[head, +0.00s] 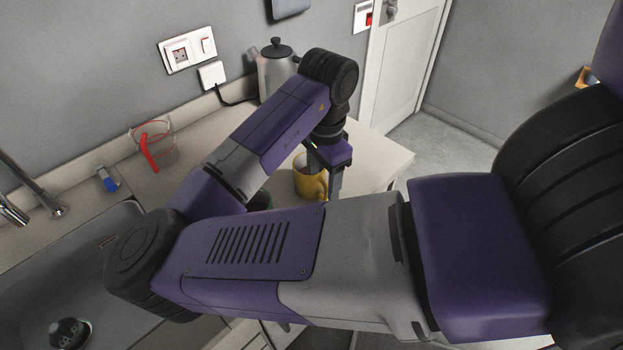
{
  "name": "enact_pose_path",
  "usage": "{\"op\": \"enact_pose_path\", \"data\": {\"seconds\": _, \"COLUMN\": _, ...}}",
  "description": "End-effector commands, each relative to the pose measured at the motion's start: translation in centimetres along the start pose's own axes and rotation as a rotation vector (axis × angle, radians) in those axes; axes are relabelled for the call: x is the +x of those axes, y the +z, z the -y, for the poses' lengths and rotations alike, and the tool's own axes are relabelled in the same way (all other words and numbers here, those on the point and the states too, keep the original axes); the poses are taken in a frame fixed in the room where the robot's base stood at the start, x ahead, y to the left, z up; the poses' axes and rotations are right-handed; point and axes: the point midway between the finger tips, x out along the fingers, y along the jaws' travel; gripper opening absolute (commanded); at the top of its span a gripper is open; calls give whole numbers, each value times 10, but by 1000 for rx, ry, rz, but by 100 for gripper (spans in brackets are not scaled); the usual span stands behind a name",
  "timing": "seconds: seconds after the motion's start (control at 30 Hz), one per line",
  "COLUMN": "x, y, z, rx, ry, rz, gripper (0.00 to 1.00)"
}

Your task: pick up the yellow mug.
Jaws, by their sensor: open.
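The yellow mug (305,184) stands upright on the pale countertop (385,158), just left of and below my wrist in the head view. My gripper (324,180) is open and points down at the mug. One finger shows at the mug's right side, and the other shows partly near its rim. I cannot tell whether the fingers touch the mug or straddle its wall. My forearm hides part of the area around the mug.
A steel kettle (275,68) stands behind my arm near the wall. A clear jug with a red item (152,148) and a blue-and-white object (108,180) are at left. A dark green object (259,201) is partly hidden by my arm. The sink (60,262) is lower left.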

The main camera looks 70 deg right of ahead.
Motion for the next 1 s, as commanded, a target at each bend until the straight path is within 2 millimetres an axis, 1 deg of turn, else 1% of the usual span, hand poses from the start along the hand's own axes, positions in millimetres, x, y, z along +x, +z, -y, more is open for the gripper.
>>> {"op": "enact_pose_path", "data": {"seconds": 0.1, "x": 17, "y": 3, "z": -1, "rx": -3, "ry": 4, "rz": 0, "gripper": 58}}
{"op": "enact_pose_path", "data": {"seconds": 0.2, "x": 27, "y": 2, "z": 0, "rx": -1, "ry": 2, "rz": -1, "gripper": 58}}
{"op": "enact_pose_path", "data": {"seconds": 0.3, "x": 32, "y": 2, "z": 0, "rx": -1, "ry": 0, "rz": -1, "gripper": 58}}
{"op": "enact_pose_path", "data": {"seconds": 0.5, "x": 32, "y": 2, "z": 0, "rx": 0, "ry": -1, "rz": -1, "gripper": 58}}
{"op": "enact_pose_path", "data": {"seconds": 0.57, "x": 32, "y": 2, "z": 0, "rx": 0, "ry": -1, "rz": -1, "gripper": 46}}
{"op": "enact_pose_path", "data": {"seconds": 0.6, "x": 32, "y": 2, "z": 0, "rx": 0, "ry": 0, "rz": -1, "gripper": 39}}
{"op": "enact_pose_path", "data": {"seconds": 0.67, "x": 32, "y": 2, "z": 0, "rx": 0, "ry": 0, "rz": -1, "gripper": 27}}
{"op": "enact_pose_path", "data": {"seconds": 0.7, "x": 32, "y": 2, "z": 0, "rx": 0, "ry": 0, "rz": -1, "gripper": 19}}
{"op": "enact_pose_path", "data": {"seconds": 0.8, "x": 32, "y": 2, "z": 0, "rx": -1, "ry": 0, "rz": -1, "gripper": 0}}
{"op": "enact_pose_path", "data": {"seconds": 1.0, "x": 32, "y": 2, "z": 0, "rx": -1, "ry": 0, "rz": -1, "gripper": 0}}
